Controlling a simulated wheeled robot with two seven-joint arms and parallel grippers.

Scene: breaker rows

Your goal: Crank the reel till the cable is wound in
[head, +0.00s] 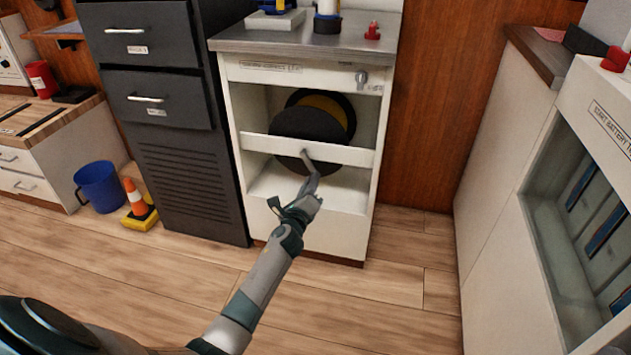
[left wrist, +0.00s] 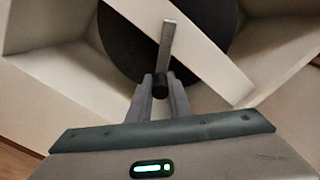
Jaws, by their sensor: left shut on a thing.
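The cable reel (head: 303,126) has black discs with yellow between them and sits in the open bay of a white cabinet (head: 308,232). A white crossbar (head: 335,155) runs in front of it. My left gripper (head: 312,178) reaches up to the crank (head: 306,156) at the front of the reel. In the left wrist view the gripper's fingers (left wrist: 160,88) are shut on the crank's dark knob (left wrist: 160,91). The grey crank arm (left wrist: 167,48) runs up from it, before the black disc (left wrist: 118,44). Part of the reel is hidden by the crossbar.
A dark drawer cabinet (head: 188,165) stands close on the left, with a blue bucket (head: 99,186) and an orange cone (head: 135,198) beyond it. A white unit with a windowed bay (head: 540,215) stands on the right. The wooden floor (head: 390,300) between is clear.

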